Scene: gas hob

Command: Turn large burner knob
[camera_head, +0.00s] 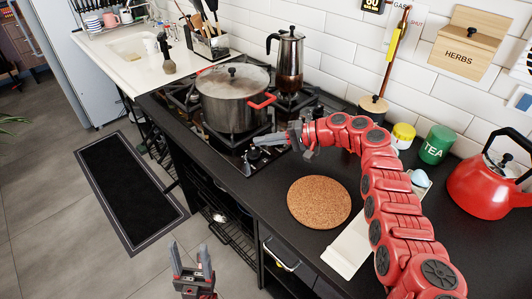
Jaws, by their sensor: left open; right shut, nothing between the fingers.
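The black gas hob (188,116) runs along the counter, with a large steel pot (234,100) with red handles on it. Small control knobs (252,156) sit on the hob's near right part, close to my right gripper. My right gripper (258,141) reaches in from the right with its fingers pointing left, over the knob area. It is shut and holds nothing. It partly covers the knobs, so I cannot tell which is the large burner knob or whether the fingers touch one. My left gripper (189,254) is low at the bottom, in front of the counter, open and empty.
A moka pot (289,60) stands behind the pot. A round cork mat (318,203) lies on the counter right of the knobs. A green tea tin (436,146) and red kettle (486,186) stand at the right. A dark mat (130,190) lies on the floor.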

